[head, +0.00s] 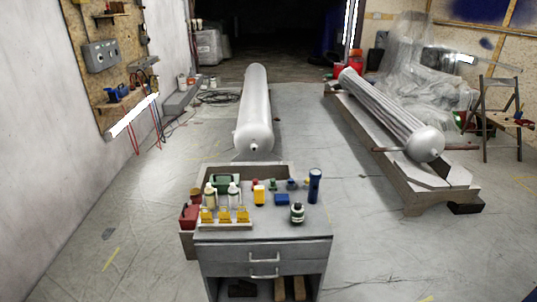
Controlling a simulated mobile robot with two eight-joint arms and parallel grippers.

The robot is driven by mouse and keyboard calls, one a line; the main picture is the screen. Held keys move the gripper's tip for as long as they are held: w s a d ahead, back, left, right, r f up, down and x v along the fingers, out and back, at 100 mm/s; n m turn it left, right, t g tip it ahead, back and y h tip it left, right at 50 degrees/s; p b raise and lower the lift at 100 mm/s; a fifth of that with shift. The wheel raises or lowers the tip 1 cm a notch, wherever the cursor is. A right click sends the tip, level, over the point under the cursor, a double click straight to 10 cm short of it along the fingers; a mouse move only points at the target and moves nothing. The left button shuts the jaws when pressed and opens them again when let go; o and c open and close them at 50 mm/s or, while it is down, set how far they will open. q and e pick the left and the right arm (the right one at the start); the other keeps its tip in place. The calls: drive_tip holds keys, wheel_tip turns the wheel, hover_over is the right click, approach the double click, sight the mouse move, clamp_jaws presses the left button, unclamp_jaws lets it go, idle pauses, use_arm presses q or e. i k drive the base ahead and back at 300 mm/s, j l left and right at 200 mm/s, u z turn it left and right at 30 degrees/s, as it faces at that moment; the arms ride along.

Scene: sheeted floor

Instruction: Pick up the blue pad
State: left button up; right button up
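A small flat blue item (281,199), which looks like the blue pad, lies on top of the grey workbench cabinet (262,229) in the head view. It lies right of a yellow item (259,194) and left of an upright dark blue flashlight-like cylinder (315,186). A green and white bottle (297,213) stands just in front of it to the right. Neither of my grippers shows in the view.
Several bottles and yellow-topped items stand in a tray (226,225) at the cabinet's left. A long grey cylinder (254,108) lies behind; another (392,117) rests on a wooden stand at right. Sheeted floor is clear on both sides of the cabinet.

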sight(283, 199)
drive_tip(key=i+u, duration=0.3)
drive_tip(key=i, duration=0.15)
drive_tip(key=i+l+u, duration=0.65)
drive_tip(key=i, duration=0.25)
drive_tip(key=i+j, duration=0.05)
drive_tip(key=j, duration=0.05)
